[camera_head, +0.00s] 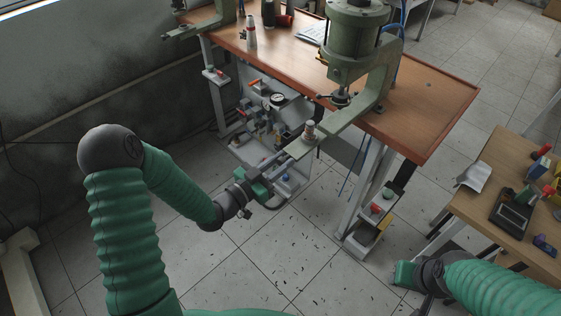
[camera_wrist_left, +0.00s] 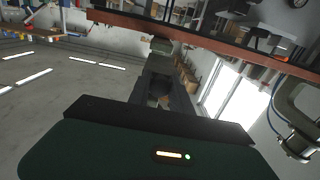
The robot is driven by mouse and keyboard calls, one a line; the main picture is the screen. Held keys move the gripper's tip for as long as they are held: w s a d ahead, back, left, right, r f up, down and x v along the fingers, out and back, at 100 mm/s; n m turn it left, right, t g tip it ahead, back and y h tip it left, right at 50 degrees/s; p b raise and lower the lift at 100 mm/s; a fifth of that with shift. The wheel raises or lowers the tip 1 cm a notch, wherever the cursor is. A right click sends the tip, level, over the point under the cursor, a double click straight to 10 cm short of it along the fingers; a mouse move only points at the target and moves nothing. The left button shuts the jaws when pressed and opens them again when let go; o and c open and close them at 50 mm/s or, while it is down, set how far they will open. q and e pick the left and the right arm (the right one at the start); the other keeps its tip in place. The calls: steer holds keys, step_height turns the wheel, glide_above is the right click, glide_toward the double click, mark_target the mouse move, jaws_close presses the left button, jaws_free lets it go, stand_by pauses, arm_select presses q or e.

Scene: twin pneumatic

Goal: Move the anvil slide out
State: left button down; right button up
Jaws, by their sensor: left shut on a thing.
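The green pneumatic press (camera_head: 357,40) stands on the wooden bench in the head view. Its anvil slide (camera_head: 304,147) is a pale green bar reaching out past the bench's front edge, with a small fixture (camera_head: 310,131) on it. My left gripper (camera_head: 286,157) is shut on the outer end of the slide. In the left wrist view the dark fingers (camera_wrist_left: 163,90) point at a greenish end piece of the slide (camera_wrist_left: 161,47); the contact itself is small and dark. My right gripper (camera_head: 408,275) is low at the right, apart from the press, its fingertips unclear.
A second press (camera_head: 202,25) stands at the bench's left end. A panel with a gauge and valves (camera_head: 275,110) sits under the bench (camera_head: 440,100). A side table (camera_head: 486,200) with a dark device is at the right.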

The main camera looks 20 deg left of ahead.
arm_select(q)
steer(key=shift+w+d, duration=0.3)
steer(key=c, duration=1.4)
jaws_free()
steer(key=shift+c, duration=0.2)
steer(key=shift+o, duration=1.3)
steer(key=shift+s+a, duration=0.1)
steer(key=shift+a, duration=0.4)
steer(key=shift+s+a+f, duration=0.1)
steer(key=shift+s, duration=0.35)
steer(key=v, duration=1.6)
steer(key=shift+b, duration=0.35)
arm_select(e)
steer(key=shift+w+d+f, duration=0.2)
steer(key=shift+d+f, duration=0.05)
steer(key=shift+f, duration=0.15)
